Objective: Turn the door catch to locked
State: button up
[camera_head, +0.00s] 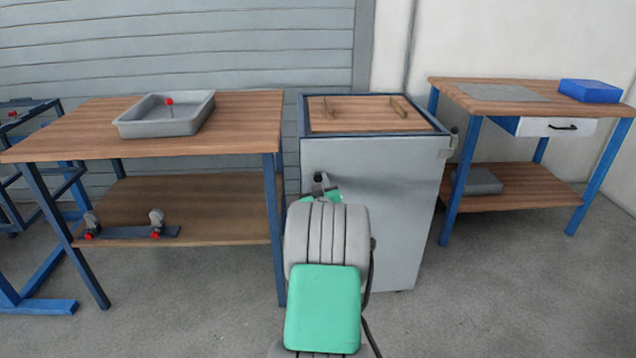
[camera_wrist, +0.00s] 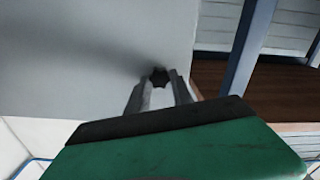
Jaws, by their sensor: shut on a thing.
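The door catch (camera_wrist: 159,75) shows in the wrist view as a small dark knob on the grey cabinet door (camera_wrist: 80,45). My gripper (camera_wrist: 161,88) is shut on it, one grey finger on each side. The fingers hide part of the catch, and I cannot tell which way it is turned. In the head view the grey cabinet (camera_head: 410,200) stands in the middle, its door closed as far as I see. My gripper (camera_head: 320,183) reaches the upper left of its front, and my arm covers much of the door's left side.
A wooden workbench (camera_head: 225,140) with a grey tray (camera_head: 160,126) stands close on the left. Two small wooden bars (camera_head: 400,107) lie on the cabinet top. Another bench (camera_head: 450,95) with a blue box (camera_head: 590,91) stands at right. The floor (camera_head: 500,290) at front right is clear.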

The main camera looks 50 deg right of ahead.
jog(key=shift+m, duration=0.3)
grip_shut()
jog(key=m+b, duration=0.1)
jog(key=m, duration=0.2)
jog(key=shift+m, duration=0.3)
jog(key=m+b, duration=0.1)
jog(key=m, duration=0.3)
jog(key=shift+s+d, duration=0.1)
jog(key=m, duration=0.9)
jog(key=shift+m, duration=0.3)
jog(key=o, duration=0.8)
grip_release()
jog(key=shift+s+f, duration=0.1)
jog(key=shift+c, duration=0.2)
jog(key=shift+o, duration=1.3)
